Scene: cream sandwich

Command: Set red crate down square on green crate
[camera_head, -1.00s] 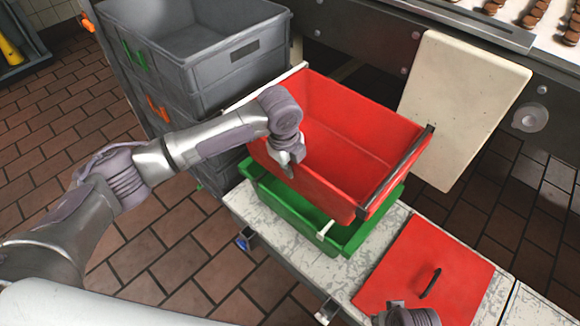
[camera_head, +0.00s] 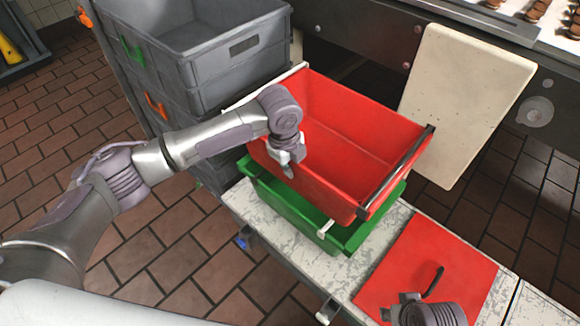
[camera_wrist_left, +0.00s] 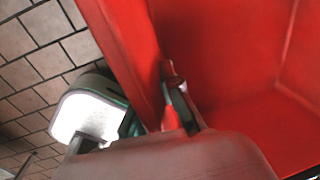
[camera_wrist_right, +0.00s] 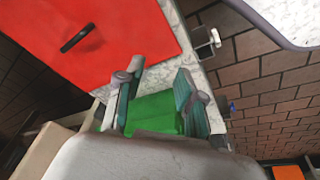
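The red crate (camera_head: 350,140) sits over the green crate (camera_head: 275,205) on the bench. Its rim reaches past the green crate toward the back and right, and the green shows along the near and lower side. I cannot tell whether the two touch all round. My left gripper (camera_head: 290,165) is shut on the red crate's near left wall, which also shows between the fingers in the left wrist view (camera_wrist_left: 130,50). My right gripper (camera_wrist_right: 155,95) is open and empty, over the bench beside the red lid; the green crate (camera_wrist_right: 155,115) shows beyond its fingers.
A flat red lid (camera_head: 440,265) with a black handle lies on the worn white bench (camera_head: 235,200), right of the crates. Grey stacked crates (camera_head: 200,50) stand at the left. A cream board (camera_head: 465,100) stands behind, below a conveyor with biscuits (camera_head: 540,10).

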